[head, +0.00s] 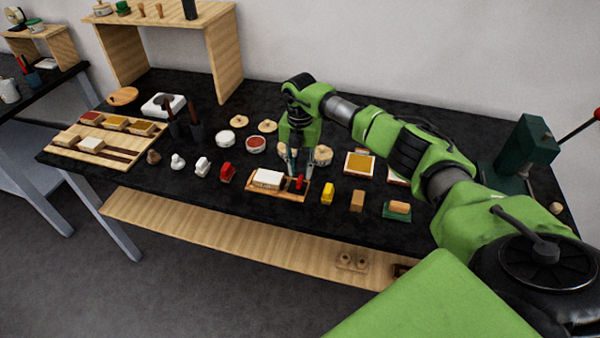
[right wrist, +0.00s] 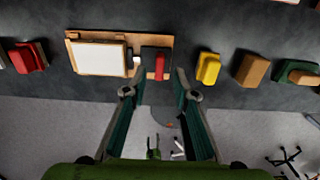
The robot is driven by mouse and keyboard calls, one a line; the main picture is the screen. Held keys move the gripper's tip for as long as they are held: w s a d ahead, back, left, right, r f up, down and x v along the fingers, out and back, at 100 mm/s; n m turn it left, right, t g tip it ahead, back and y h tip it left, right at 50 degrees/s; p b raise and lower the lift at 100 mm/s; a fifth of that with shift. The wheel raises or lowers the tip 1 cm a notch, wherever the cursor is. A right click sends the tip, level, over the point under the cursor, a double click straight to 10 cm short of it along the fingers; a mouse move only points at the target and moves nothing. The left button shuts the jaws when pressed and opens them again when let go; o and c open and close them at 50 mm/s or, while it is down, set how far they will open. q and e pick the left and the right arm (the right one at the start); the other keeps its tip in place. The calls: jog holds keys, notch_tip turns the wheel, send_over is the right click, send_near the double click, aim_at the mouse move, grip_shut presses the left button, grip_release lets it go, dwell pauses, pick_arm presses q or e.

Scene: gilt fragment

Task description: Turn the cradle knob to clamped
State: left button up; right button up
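The cradle (head: 252,187) is a flat wooden board with a white block (head: 268,178) lying on it. Its red knob (head: 299,182) sits on a dark plate at the right end. In the right wrist view the cradle (right wrist: 118,72) shows the white block (right wrist: 100,57) and the red knob (right wrist: 160,67), whose bar points toward me. My right gripper (head: 301,173) points down at the knob, fingers apart. In the right wrist view its fingertips (right wrist: 155,84) lie to either side of the knob's line; contact cannot be told. My left gripper is out of view.
A red block (head: 227,173) stands left of the cradle. A yellow block (head: 328,193), a tan block (head: 357,201) and a green holder (head: 397,211) stand to its right. Round tins and lids lie behind. A green press (head: 525,150) stands at the right end.

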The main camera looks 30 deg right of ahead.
aim_at(300, 179)
jog(key=shift+f, duration=1.8)
grip_shut()
